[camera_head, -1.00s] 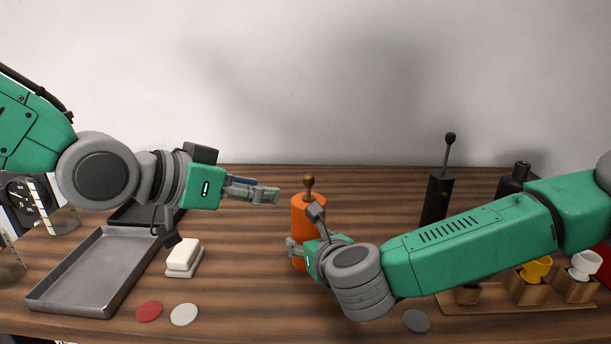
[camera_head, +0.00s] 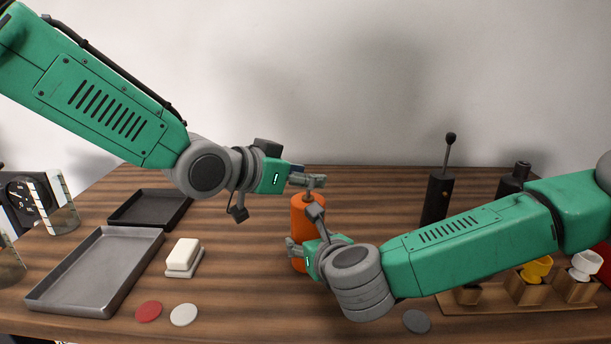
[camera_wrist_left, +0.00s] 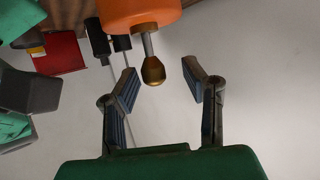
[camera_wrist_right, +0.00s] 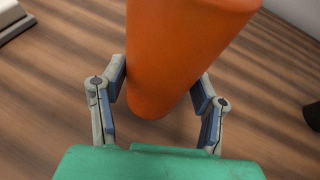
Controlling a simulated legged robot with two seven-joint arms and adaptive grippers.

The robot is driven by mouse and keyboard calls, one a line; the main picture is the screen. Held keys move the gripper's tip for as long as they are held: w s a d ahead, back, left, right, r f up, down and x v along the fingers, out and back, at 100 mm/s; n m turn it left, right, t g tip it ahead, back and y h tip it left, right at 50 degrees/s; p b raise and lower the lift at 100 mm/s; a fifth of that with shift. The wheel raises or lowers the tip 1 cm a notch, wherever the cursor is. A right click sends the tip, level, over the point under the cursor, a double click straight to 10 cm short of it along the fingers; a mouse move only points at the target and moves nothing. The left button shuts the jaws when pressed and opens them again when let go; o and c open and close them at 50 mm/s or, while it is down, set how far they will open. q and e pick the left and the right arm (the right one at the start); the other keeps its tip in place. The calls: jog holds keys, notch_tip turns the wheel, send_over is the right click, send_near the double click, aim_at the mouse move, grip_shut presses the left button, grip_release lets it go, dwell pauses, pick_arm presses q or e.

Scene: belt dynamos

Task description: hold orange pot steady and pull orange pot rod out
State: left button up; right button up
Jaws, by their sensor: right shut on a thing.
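The orange pot (camera_head: 304,212) stands upright on the table; it fills the top middle of the right wrist view (camera_wrist_right: 170,55). My right gripper (camera_head: 298,250) is shut on the pot's lower body, one finger on each side (camera_wrist_right: 165,85). My left gripper (camera_head: 316,181) is at the pot's top. In the left wrist view its fingers (camera_wrist_left: 160,85) are open, with the brass-coloured knob (camera_wrist_left: 153,70) of the pot's rod between their tips, apart from both. In the head view the left fingers hide the knob.
A black pot with a rod (camera_head: 437,197) and a black bottle-like pot (camera_head: 514,180) stand to the right. A grey tray (camera_head: 55,290), a black tray (camera_head: 150,207) and a white block on a dish (camera_head: 183,258) are at left. Several discs lie at the front.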

pick_arm(q)
jog(key=shift+c, duration=0.4)
pick_arm(e)
jog(key=shift+f, duration=0.1)
pick_arm(q)
grip_shut()
notch_tip(320, 180, up, 8)
jog(key=shift+w+f, duration=0.1)
jog(key=shift+f, duration=0.15)
pick_arm(e)
jog(key=shift+o, duration=0.2)
jog(key=shift+d, duration=0.15)
jog(key=shift+w+f, duration=0.1)
pick_arm(q)
jog(key=shift+r, duration=0.1)
jog(key=shift+o, duration=0.4)
grip_release()
pick_arm(e)
jog(key=shift+c, duration=0.2)
